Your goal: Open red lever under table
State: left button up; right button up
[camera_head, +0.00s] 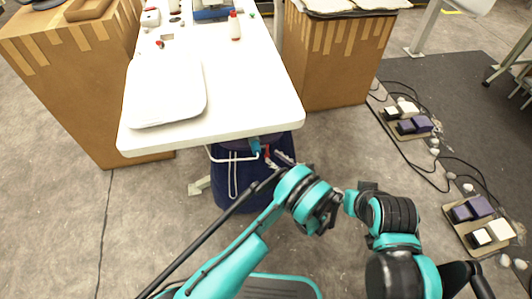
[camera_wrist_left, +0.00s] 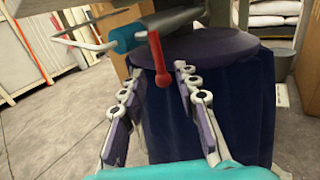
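The red lever (camera_wrist_left: 158,60) hangs down from a teal cylinder (camera_wrist_left: 130,38) on a metal bar under the table, with a rounded knob at its lower end. My left gripper (camera_wrist_left: 159,76) is open, its two fingers apart, one on each side of the lever's lower end in the wrist view. I cannot tell whether a finger touches it. In the head view the lever (camera_head: 267,151) is a small red spot below the table's front edge, with my left gripper (camera_head: 279,159) close beside it. My right arm shows, but no fingers of its gripper are visible.
A white pillow (camera_head: 165,90) lies on the white table (camera_head: 240,85). Cardboard boxes (camera_head: 75,85) (camera_head: 340,60) flank the table. Cables and pedal-like units (camera_head: 415,125) lie on the floor at right.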

aim_at(268, 154)
pick_arm(q)
jog(key=shift+x, duration=2.4)
grip_shut()
